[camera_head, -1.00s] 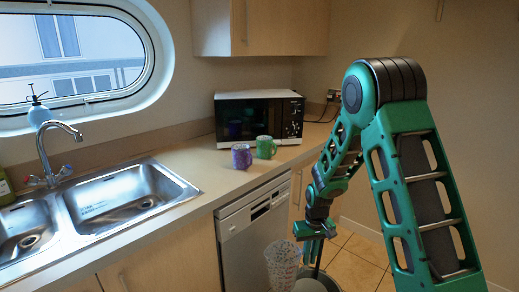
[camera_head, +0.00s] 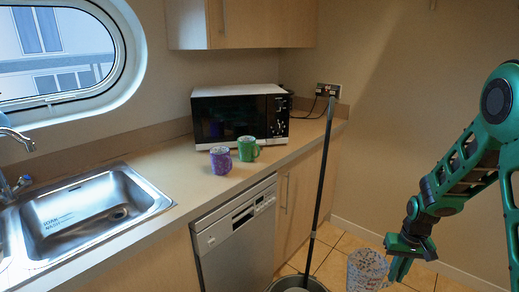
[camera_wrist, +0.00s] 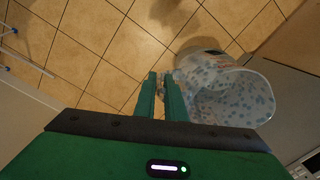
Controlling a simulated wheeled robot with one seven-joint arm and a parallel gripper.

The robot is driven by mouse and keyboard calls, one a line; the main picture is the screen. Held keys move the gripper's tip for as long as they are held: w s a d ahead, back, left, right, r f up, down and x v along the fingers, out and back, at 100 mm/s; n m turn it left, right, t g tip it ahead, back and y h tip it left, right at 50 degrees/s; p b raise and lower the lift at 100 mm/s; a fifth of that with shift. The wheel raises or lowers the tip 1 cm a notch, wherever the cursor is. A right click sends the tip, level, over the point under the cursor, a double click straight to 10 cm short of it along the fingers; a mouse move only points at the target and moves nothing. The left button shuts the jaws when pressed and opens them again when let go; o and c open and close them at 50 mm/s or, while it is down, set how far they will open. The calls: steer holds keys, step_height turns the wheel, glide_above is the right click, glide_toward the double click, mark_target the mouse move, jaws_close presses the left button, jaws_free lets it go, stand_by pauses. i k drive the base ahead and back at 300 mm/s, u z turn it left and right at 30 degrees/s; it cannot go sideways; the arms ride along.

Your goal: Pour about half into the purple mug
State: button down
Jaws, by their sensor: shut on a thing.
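The purple mug (camera_head: 221,160) stands upright on the wooden counter, in front of the microwave and left of a green mug (camera_head: 248,149). My gripper (camera_head: 397,262) is low at the right of the head view, out over the floor and well away from the mugs. It is shut on a clear, speckled jug (camera_head: 367,270), which looks about upright. In the wrist view the gripper fingers (camera_wrist: 162,92) meet the left side of the jug (camera_wrist: 232,97). I cannot tell how full the jug is.
The microwave (camera_head: 240,116) stands behind the mugs. The sink (camera_head: 85,212) is at the left and the dishwasher (camera_head: 237,235) is below the counter. A mop handle (camera_head: 322,175) rises from a bucket (camera_head: 298,284) on the floor, between jug and mugs. Counter left of the purple mug is clear.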

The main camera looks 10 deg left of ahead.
mark_target(221, 160)
steer(key=z, duration=0.05)
steer(key=k, duration=1.4)
steer(key=u, duration=1)
steer(key=i, duration=1.05)
steer(key=z, duration=0.05)
